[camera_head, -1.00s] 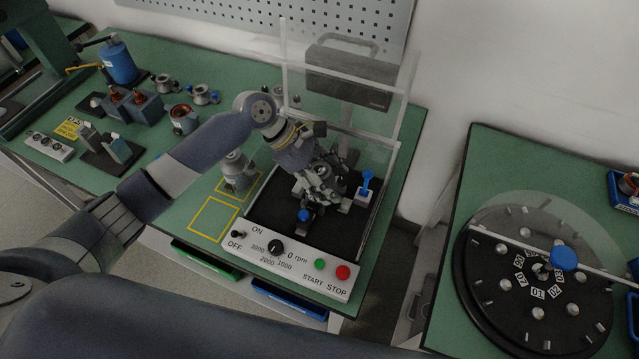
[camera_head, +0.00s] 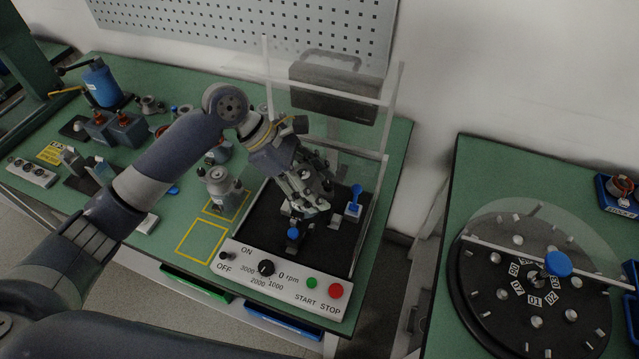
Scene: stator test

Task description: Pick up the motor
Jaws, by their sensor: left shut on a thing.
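My left gripper (camera_head: 306,206) reaches down into the test rig (camera_head: 262,238), above its black base between two blue-topped clamps (camera_head: 355,200) (camera_head: 293,235). Its fingers are shut on the motor, a grey metal piece mostly hidden by the fingers. I cannot tell whether it touches the base. Another grey metal unit (camera_head: 221,187) stands upright in a yellow-outlined square, left of the rig and apart from the gripper. My right gripper is not in view.
Clear guard panels (camera_head: 383,160) and a dark box-like device (camera_head: 335,92) stand around the back of the rig. The control panel (camera_head: 285,279) fronts it. An empty yellow square (camera_head: 202,243) lies left. A round turntable (camera_head: 530,275) stands on the right table.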

